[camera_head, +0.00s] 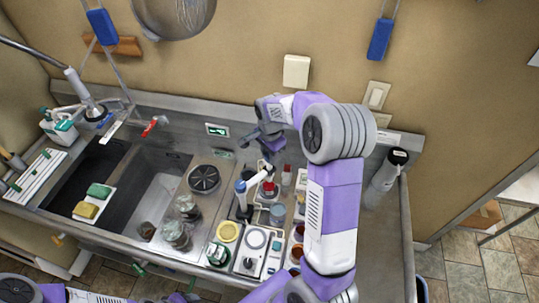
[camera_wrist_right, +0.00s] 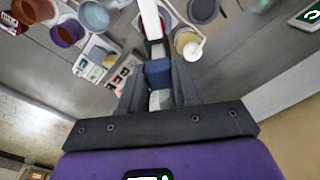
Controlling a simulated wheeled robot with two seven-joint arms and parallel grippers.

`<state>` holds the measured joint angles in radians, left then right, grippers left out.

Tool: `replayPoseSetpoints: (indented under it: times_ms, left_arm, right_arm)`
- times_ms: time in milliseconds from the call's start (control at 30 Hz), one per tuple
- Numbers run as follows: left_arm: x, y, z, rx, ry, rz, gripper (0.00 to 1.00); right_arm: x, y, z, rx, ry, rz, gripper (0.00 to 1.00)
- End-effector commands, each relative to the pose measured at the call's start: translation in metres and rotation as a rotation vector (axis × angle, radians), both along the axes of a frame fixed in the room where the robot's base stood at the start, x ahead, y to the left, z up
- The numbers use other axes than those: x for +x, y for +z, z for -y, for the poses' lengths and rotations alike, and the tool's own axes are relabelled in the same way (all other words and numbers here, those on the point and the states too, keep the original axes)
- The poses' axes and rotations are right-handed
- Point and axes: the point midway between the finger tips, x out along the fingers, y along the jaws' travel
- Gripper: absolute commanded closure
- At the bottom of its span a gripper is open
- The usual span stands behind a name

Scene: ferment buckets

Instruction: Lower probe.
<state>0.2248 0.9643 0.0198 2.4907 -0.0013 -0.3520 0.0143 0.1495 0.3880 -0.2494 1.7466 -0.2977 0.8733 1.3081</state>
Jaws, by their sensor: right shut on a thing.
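My right gripper (camera_head: 270,143) is above the back of the counter at the sink's right. In the right wrist view its fingers (camera_wrist_right: 158,98) are shut on a blue-and-white piece (camera_wrist_right: 158,73), apparently part of the probe arm. A white bar (camera_wrist_right: 151,20) runs away from that piece. In the head view a white probe arm (camera_head: 257,179) with a blue joint (camera_head: 240,187) slants up toward the gripper from a stand. Whether the probe tip is in any vessel cannot be seen. My left gripper is out of view; only parts of my left arm show at lower left.
A white meter tray (camera_head: 252,248), a yellow-rimmed tub (camera_head: 228,231) and a red-topped container (camera_head: 268,189) crowd the counter below the gripper. Glass jars (camera_head: 175,234) and a dark round disc (camera_head: 203,179) stand left. A white-and-grey cylinder (camera_head: 388,170) stands right.

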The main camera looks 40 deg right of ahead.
Motion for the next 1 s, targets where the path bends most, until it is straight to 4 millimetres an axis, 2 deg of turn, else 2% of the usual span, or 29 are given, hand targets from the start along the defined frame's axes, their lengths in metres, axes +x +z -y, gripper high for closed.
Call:
replayPoseSetpoints:
  times_ms: [33,867,900,1000]
  left_arm:
    - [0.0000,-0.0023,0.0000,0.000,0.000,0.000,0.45]
    - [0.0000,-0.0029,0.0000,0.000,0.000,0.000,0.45]
    - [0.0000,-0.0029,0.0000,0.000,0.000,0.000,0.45]
    - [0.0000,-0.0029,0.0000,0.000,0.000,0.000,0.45]
  right_arm:
    - [-0.0116,-0.0188,-0.0022,0.014,-0.015,-0.047,1.00]
    - [-0.0123,-0.0194,-0.0017,0.014,-0.016,-0.049,1.00]
    - [-0.0123,-0.0194,-0.0017,0.014,-0.016,-0.050,0.64]
    - [-0.0124,-0.0193,-0.0017,0.013,-0.016,-0.050,0.49]
